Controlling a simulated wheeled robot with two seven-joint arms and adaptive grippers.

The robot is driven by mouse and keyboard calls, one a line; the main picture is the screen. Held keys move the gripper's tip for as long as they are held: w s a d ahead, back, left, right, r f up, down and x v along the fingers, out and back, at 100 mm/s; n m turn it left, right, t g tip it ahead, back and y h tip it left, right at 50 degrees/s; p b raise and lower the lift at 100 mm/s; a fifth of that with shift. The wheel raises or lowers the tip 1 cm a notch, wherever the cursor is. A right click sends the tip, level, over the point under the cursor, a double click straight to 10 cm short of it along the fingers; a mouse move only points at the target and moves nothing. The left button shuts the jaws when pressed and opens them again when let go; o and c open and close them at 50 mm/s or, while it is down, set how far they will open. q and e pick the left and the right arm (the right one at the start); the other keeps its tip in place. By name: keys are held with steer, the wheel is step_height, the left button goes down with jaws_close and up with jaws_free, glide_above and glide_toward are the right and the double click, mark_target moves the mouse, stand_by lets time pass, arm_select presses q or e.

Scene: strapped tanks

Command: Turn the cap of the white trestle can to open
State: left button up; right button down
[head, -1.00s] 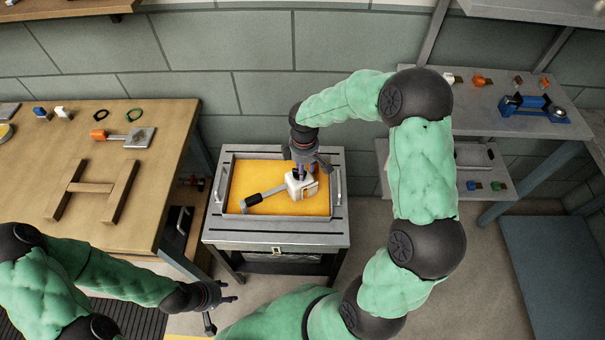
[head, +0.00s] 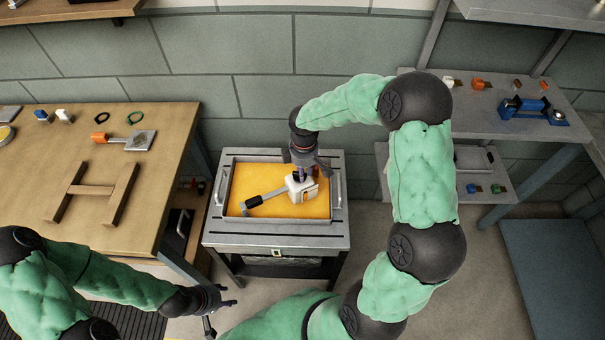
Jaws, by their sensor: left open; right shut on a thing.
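A small white can (head: 306,194) sits in a yellow-floored tray on a metal cart. A grey bar with a black handle (head: 253,202) reaches from the can toward the tray's left side. My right gripper (head: 299,176) points down onto the can's top and is shut at its cap; the cap is mostly hidden by the fingers. My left gripper (head: 218,304) is open and empty, low in front of the cart's left side, away from the can.
The tray (head: 338,212) has raised rims and side handles. A wooden table (head: 60,150) at left holds an H-shaped wooden trestle (head: 92,190) and an orange-ended tool (head: 126,137). Metal shelves (head: 470,120) stand at right. A wall is close behind the cart.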

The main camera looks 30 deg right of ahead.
steer(key=shift+s+a+f, duration=0.1)
steer(key=shift+s+f, duration=0.35)
steer(key=shift+f, duration=0.1)
steer(key=shift+n+p, duration=0.35)
steer(key=shift+n, duration=0.05)
steer(key=c, duration=1)
jaws_free()
steer(key=shift+w+f, duration=0.15)
steer(key=shift+w+r, duration=0.25)
steer(key=shift+r, duration=0.1)
steer(key=shift+r, duration=0.25)
step_height(320, 180, up, 11)
steer(key=shift+r, duration=0.2)
